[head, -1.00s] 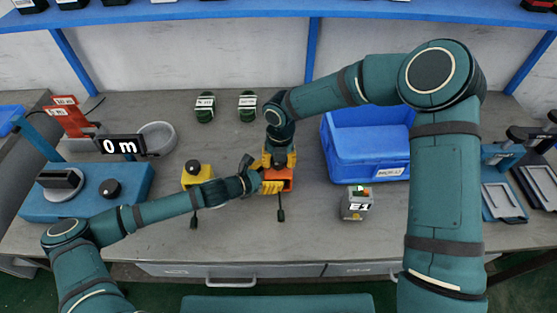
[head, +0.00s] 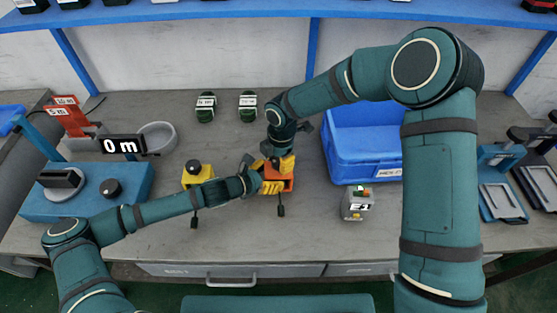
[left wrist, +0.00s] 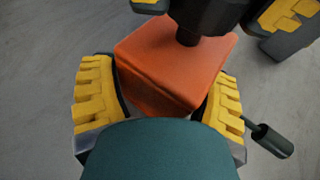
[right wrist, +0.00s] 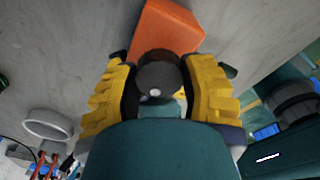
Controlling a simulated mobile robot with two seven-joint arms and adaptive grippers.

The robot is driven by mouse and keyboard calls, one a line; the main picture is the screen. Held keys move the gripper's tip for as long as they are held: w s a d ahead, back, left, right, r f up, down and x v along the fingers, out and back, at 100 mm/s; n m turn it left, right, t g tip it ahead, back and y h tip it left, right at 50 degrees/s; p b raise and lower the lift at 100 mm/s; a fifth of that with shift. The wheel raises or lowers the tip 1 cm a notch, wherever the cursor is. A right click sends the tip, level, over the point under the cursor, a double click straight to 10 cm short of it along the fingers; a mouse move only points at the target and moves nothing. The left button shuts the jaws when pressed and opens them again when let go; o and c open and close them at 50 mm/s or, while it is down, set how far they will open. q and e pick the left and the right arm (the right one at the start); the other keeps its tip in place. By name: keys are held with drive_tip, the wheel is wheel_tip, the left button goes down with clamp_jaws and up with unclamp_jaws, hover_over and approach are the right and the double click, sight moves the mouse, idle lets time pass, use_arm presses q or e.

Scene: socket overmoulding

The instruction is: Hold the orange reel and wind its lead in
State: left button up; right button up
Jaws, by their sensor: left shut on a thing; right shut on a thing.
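The orange reel (head: 280,184) stands on the bench near its middle. It also shows in the left wrist view (left wrist: 170,65) and the right wrist view (right wrist: 165,30). My left gripper (head: 266,182) is shut on the reel's body from the left, with yellow fingers on both sides (left wrist: 162,100). My right gripper (head: 278,162) comes from above and is shut on the reel's dark crank knob (right wrist: 158,75). A dark plug (head: 281,211) on the lead lies just in front of the reel. The rest of the lead is hidden.
A yellow reel (head: 197,174) with its plug stands to the left. A blue bin (head: 360,165) is behind right, with a small grey box (head: 356,205) in front of it. A blue measuring device (head: 130,185) reading "0 m" is at left. Two green-black spools (head: 205,108) stand behind.

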drive_tip(key=m, duration=0.4)
drive_tip(key=shift+s+a+m, duration=0.15)
drive_tip(key=shift+m, duration=0.15)
use_arm(q)
drive_tip(key=shift+r, duration=0.1)
use_arm(e)
drive_tip(key=m, duration=0.4)
drive_tip(key=shift+m, duration=0.3)
drive_tip(key=m, duration=0.4)
drive_tip(key=shift+f, duration=0.1)
drive_tip(key=m, duration=0.9)
drive_tip(key=shift+m, duration=0.3)
drive_tip(key=m, duration=0.4)
drive_tip(key=shift+m, duration=0.3)
drive_tip(key=m, duration=0.4)
drive_tip(key=shift+d+h, duration=0.2)
drive_tip(key=shift+h, duration=0.1)
use_arm(q)
drive_tip(key=shift+c, duration=0.2)
use_arm(e)
drive_tip(key=m, duration=0.4)
